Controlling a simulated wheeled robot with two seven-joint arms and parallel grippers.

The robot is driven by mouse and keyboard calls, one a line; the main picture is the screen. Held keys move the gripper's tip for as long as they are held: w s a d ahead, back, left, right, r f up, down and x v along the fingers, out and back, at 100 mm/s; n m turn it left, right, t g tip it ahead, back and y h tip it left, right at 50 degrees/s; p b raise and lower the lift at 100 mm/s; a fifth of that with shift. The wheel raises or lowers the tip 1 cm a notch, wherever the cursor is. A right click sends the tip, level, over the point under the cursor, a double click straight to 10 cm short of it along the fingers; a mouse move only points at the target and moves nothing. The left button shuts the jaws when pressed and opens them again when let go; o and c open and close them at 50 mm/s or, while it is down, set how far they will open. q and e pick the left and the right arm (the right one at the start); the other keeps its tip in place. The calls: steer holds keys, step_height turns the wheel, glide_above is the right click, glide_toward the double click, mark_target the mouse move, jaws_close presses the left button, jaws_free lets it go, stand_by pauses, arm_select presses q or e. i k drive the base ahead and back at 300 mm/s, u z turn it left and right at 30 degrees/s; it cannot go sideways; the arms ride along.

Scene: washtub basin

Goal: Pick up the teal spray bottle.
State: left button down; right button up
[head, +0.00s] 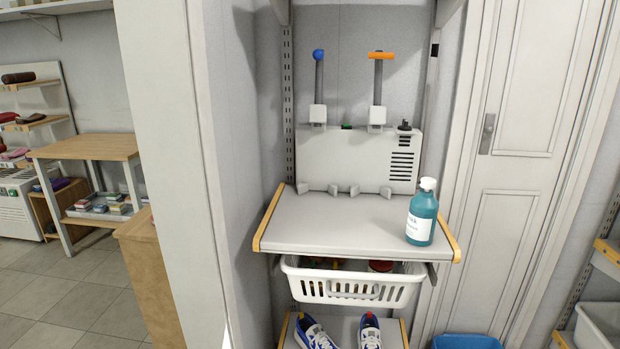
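The teal bottle (421,220) stands upright on the right front part of a grey shelf (325,221). It has a white cap and a white label. Nothing touches it apart from the shelf under it. Neither of my grippers shows in the head view.
A grey unit with two levers, one blue-tipped (318,56) and one orange-tipped (381,56), stands behind the shelf. A white basket (352,288) hangs below, with shoes (315,333) lower down. A wall closes the left side; a door (512,180) is at right.

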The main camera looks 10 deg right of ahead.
mark_target(424, 207)
steer(key=k, duration=0.5)
steer(key=z, duration=1.6)
steer(key=i, duration=1.05)
steer(key=u, duration=1.25)
